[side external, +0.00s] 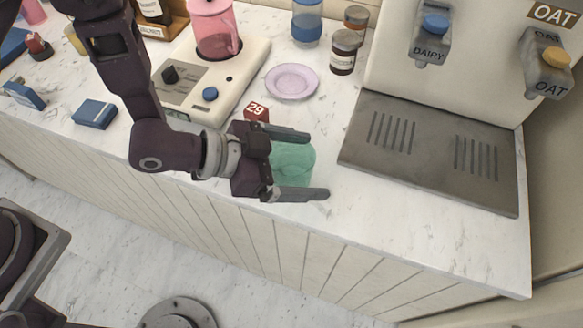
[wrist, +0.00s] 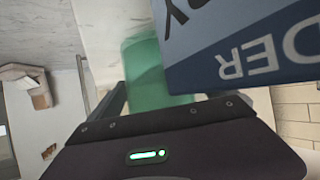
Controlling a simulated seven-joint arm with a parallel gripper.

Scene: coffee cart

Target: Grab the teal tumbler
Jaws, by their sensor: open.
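The teal tumbler (side external: 296,160) stands on the marble counter near its front edge, and its lower part is partly hidden by my gripper. My gripper (side external: 318,164) is open and reaches in from the left, low over the counter. In the side view its two fingers lie on either side of the tumbler, which shows between them. In the wrist view the tumbler (wrist: 146,68) is ahead of the gripper body, between the fingers. A blue and grey lettered box or card covers the right of the wrist view and hides part of the tumbler. I cannot tell whether the fingers touch it.
A red block marked 29 (side external: 256,112) sits just behind the gripper. A lilac plate (side external: 292,82) lies farther back. A metal drip tray (side external: 430,150) with the dispensers is to the right. A cream appliance with a pink pitcher (side external: 214,28) stands behind left.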

